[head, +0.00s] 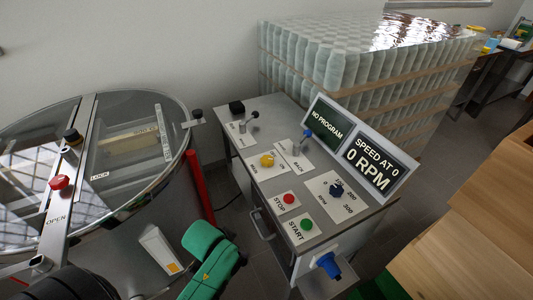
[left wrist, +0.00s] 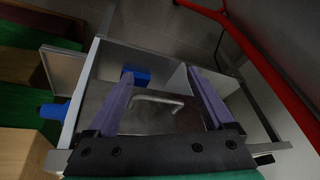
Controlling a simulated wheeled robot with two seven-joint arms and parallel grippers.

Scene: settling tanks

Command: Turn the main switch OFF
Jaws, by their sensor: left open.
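The grey control console (head: 262,197) stands in the middle of the head view. A large blue knob (head: 328,264) sticks out low at its front right; a blue knob (left wrist: 52,111) also shows at the left of the left wrist view. On top are a black-knobbed lever (head: 254,115) and another lever (head: 306,134). My left gripper (head: 242,250) is in front of the console, beside a metal handle (head: 262,224). In the left wrist view its fingers (left wrist: 165,95) are apart, with the handle between them in the picture.
The console also has a red STOP button (head: 289,199), a green START button (head: 306,224), a yellow knob (head: 267,160) and a display (head: 371,161). A glass-topped tank (head: 180,150) stands left, a red pipe (head: 196,185) beside it. Wooden furniture (head: 480,225) is right.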

